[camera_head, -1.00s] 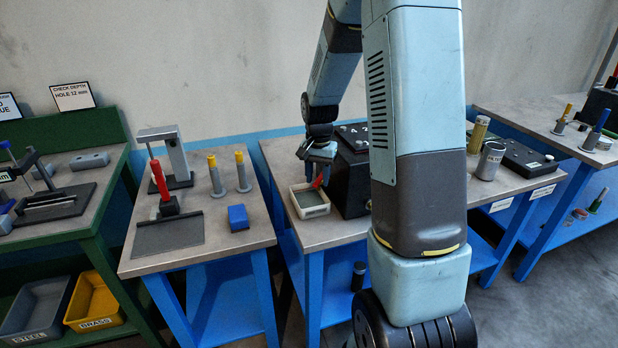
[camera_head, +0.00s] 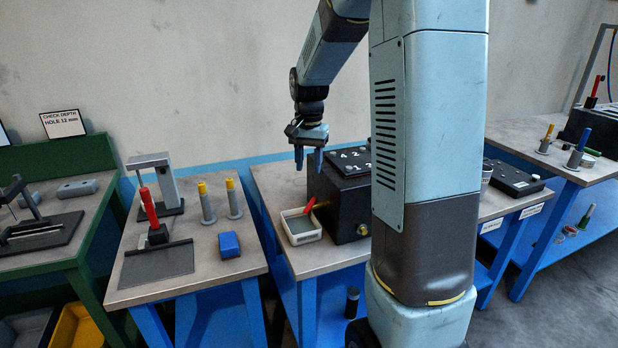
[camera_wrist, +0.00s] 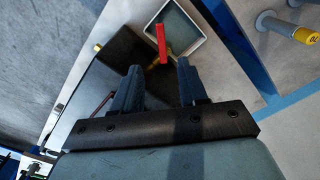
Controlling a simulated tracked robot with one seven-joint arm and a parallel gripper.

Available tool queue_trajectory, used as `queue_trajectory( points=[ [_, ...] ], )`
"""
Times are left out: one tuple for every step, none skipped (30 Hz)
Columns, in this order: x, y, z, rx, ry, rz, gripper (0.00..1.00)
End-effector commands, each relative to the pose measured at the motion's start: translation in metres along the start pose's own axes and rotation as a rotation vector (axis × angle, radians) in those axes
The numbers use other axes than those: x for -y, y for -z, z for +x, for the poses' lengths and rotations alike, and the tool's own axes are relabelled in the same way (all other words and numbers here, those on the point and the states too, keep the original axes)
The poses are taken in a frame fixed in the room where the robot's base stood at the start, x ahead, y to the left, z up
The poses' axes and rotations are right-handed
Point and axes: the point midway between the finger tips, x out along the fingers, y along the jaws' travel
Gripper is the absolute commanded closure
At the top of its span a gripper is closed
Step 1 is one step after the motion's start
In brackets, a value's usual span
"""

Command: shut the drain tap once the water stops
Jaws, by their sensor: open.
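The drain tap's red handle (camera_head: 309,205) slants up from a small brass spout on the left side of a black box (camera_head: 346,205) with a numbered top. In the wrist view the red handle (camera_wrist: 161,42) lies ahead of the fingertips, over the tray's corner. A white tray (camera_head: 288,215) stands below the tap, its inside grey-green. I see no clear stream of water, but it is too small to be sure. My gripper (camera_head: 309,168) is open and empty, above the tap and apart from it; both fingers show in the wrist view (camera_wrist: 159,68).
A table to the left holds a red-handled press (camera_head: 148,208), two grey posts with yellow tops (camera_head: 220,202) and a blue block (camera_head: 229,244). A gap separates the tables. My arm hides part of the box's right side.

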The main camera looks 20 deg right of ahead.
Motion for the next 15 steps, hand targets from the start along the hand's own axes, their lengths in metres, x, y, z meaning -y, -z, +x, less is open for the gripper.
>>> queue_trajectory(
  points=[
    [0.0002, 0.0002, -0.0046, -0.001, 0.001, 0.000, 0.57],
    [0.0002, 0.0001, -0.0065, -0.001, 0.001, 0.000, 0.57],
    [0.0001, 0.0001, -0.0086, 0.000, 0.000, 0.000, 0.57],
    [0.0002, 0.0001, -0.0097, 0.000, 0.000, 0.000, 0.57],
    [0.0002, 0.0002, -0.0105, 0.000, 0.000, 0.000, 0.57],
    [0.0002, 0.0002, -0.0112, 0.000, 0.000, 0.000, 0.57],
    [0.0002, 0.0002, -0.0115, 0.000, 0.000, 0.000, 0.57],
    [0.0002, 0.0001, -0.0116, 0.000, 0.000, 0.000, 0.57],
    [0.0001, 0.0001, -0.0117, 0.000, 0.000, 0.000, 0.57],
    [0.0001, 0.0001, -0.0116, 0.000, 0.000, 0.000, 0.57],
    [0.0001, 0.0001, -0.0116, 0.000, 0.000, 0.000, 0.57],
    [0.0001, 0.0001, -0.0115, 0.000, 0.000, 0.000, 0.57],
    [0.0001, 0.0001, -0.0115, 0.000, 0.000, 0.000, 0.57],
    [0.0000, 0.0001, -0.0114, 0.000, 0.000, 0.000, 0.59],
    [0.0004, 0.0000, -0.0112, 0.001, -0.001, 0.000, 0.63]
  ],
)
